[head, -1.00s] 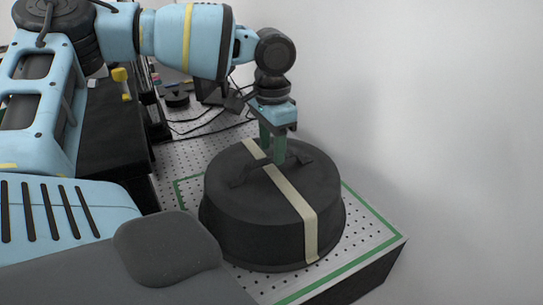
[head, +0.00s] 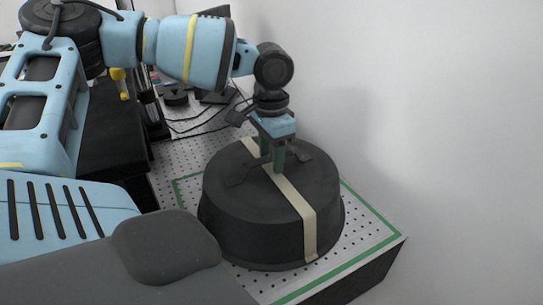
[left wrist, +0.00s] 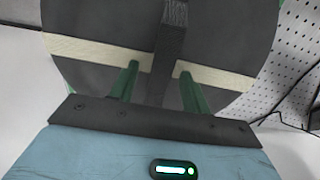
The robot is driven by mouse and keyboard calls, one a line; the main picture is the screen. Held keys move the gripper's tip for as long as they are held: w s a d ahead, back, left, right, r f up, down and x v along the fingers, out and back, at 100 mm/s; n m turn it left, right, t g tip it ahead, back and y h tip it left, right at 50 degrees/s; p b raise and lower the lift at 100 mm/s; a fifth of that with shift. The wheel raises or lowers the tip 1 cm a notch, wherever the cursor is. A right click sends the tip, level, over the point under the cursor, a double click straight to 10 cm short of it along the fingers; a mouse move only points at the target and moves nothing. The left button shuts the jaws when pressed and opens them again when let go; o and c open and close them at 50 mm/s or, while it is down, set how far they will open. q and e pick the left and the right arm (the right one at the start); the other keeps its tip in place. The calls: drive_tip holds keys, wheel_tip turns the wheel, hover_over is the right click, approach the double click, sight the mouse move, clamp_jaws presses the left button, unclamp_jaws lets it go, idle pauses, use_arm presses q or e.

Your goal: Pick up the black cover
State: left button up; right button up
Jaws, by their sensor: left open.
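The black cover (head: 255,225) is a round, lidded drum shape with a cream stripe across its top and down its side. It sits on a perforated board inside a green border. A dark strap handle runs across its top. My left gripper (head: 272,163) points down at the top of the cover, its green fingers apart. In the left wrist view the strap handle (left wrist: 171,45) runs between the two fingertips (left wrist: 161,72), with the cover (left wrist: 95,22) beneath. Whether the fingers touch the strap I cannot tell. My right gripper is not in view.
The perforated board (head: 355,232) has free room around the cover. A white wall (head: 440,110) stands close on the right. Cables (head: 195,125) and dark equipment lie behind. A black bench (head: 110,130) is at the left.

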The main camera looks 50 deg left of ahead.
use_arm(q)
clamp_jaws()
idle(0.4)
